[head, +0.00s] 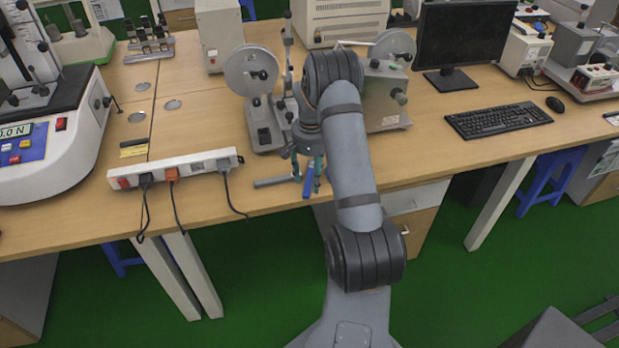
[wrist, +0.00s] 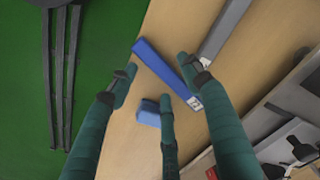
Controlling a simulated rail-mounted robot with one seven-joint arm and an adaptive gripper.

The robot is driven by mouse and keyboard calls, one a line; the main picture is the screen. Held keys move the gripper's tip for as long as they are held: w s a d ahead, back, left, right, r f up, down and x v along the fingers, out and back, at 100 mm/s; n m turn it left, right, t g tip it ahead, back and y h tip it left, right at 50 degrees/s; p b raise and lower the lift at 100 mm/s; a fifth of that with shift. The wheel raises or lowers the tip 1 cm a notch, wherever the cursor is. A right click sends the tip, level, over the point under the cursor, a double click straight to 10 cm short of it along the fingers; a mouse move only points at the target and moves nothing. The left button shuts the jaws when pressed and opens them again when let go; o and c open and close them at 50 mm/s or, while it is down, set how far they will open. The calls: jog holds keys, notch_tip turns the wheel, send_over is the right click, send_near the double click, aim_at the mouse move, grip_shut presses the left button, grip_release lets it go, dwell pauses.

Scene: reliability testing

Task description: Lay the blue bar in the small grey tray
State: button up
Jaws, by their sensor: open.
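The blue bar (wrist: 160,64) lies on the wooden table near its front edge, with a small pale label at one end. It shows partly behind my fingers in the head view (head: 308,183). My gripper (wrist: 160,77) is open, its three green fingers pointing down at the table. In the wrist view the bar runs between the fingertips, and I see no finger closed on it. How far the fingertips are above the table I cannot tell. I cannot pick out a small grey tray in either view.
A grey bar (head: 273,182) lies left of my gripper, also seen in the wrist view (wrist: 226,28). A small blue block (wrist: 149,112) sits beside the blue bar. A power strip (head: 175,169) with cables lies left. A reel machine (head: 265,130) stands behind.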

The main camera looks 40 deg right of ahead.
jog(key=shift+a+f, duration=0.1)
jog(key=shift+f, duration=0.4)
jog(key=shift+c, duration=0.7)
grip_shut()
